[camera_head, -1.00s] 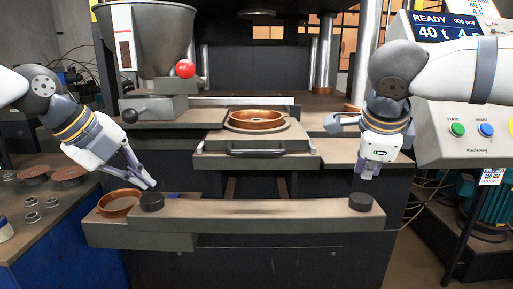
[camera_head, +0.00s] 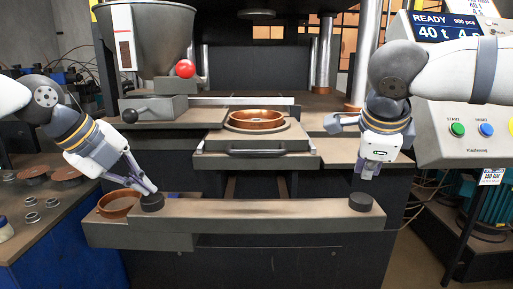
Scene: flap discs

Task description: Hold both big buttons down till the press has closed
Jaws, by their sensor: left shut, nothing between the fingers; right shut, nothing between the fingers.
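Two big black buttons stand on the front bar (camera_head: 250,211) of the press. The left button (camera_head: 151,202) is at the bar's left end, the right button (camera_head: 361,202) at its right end. My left gripper (camera_head: 150,190) is shut and empty, its tips just above or at the left button; I cannot tell if they touch. My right gripper (camera_head: 368,174) is shut and empty, pointing down above the right button with a gap between. The press (camera_head: 262,75) stands open, with a copper-coloured ring (camera_head: 256,119) on its drawer plate (camera_head: 255,140).
A control panel (camera_head: 465,120) at the right reads READY. A hopper (camera_head: 150,40) and a lever with a red ball (camera_head: 185,68) stand at the left. A copper-coloured bowl (camera_head: 118,203) sits beside the left button. A side bench (camera_head: 40,220) holds discs and small rings.

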